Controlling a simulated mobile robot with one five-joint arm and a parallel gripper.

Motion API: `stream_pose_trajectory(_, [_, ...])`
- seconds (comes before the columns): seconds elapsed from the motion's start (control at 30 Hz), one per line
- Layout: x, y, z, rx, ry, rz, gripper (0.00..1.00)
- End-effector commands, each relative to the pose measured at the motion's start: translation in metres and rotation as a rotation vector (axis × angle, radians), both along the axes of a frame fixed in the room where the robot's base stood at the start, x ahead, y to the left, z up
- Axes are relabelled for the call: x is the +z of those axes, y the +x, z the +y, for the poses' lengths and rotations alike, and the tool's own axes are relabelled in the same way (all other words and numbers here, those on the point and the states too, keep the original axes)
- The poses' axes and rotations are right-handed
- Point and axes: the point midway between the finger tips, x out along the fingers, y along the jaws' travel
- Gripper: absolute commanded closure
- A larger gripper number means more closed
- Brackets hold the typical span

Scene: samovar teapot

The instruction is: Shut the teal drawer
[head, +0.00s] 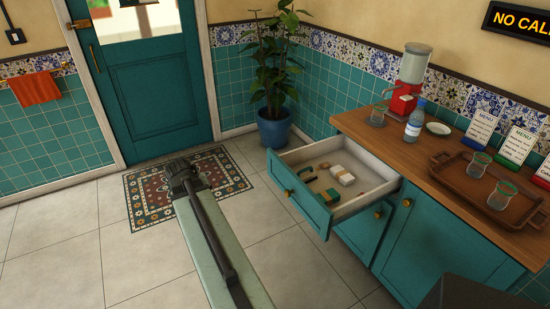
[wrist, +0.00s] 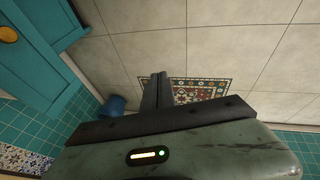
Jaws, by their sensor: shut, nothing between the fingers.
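The teal drawer (head: 303,203) stands pulled out from the teal cabinet under the counter in the head view. Its pale inside shows, with a white block and several small things in it. In the wrist view a teal panel with a brass knob, likely the drawer front (wrist: 40,45), shows at upper left. My gripper (head: 180,168) is shut and empty, left of the drawer front and apart from it, over the patterned mat. Its dark fingers also show in the wrist view (wrist: 160,88).
A potted plant (head: 273,128) in a blue pot stands behind the drawer by the wall. The counter (head: 420,165) holds a red dispenser (head: 404,98), a bottle (head: 414,121), and a tray (head: 470,172) with glasses. The floor left of the drawer is clear except for the flat mat (head: 150,190).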

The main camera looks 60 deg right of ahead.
Motion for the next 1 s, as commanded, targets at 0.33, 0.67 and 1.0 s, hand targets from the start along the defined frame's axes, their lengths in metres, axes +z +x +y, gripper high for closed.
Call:
stream_pose_trajectory(0.33, [0.076,-0.128,-0.187,-0.225,-0.224,-0.024,1.0])
stream_pose_trajectory(0.67, [0.053,-0.13,-0.203,-0.23,-0.229,-0.023,1.0])
stream_pose_trajectory(1.0, [-0.009,-0.125,-0.248,-0.231,-0.228,-0.025,1.0])
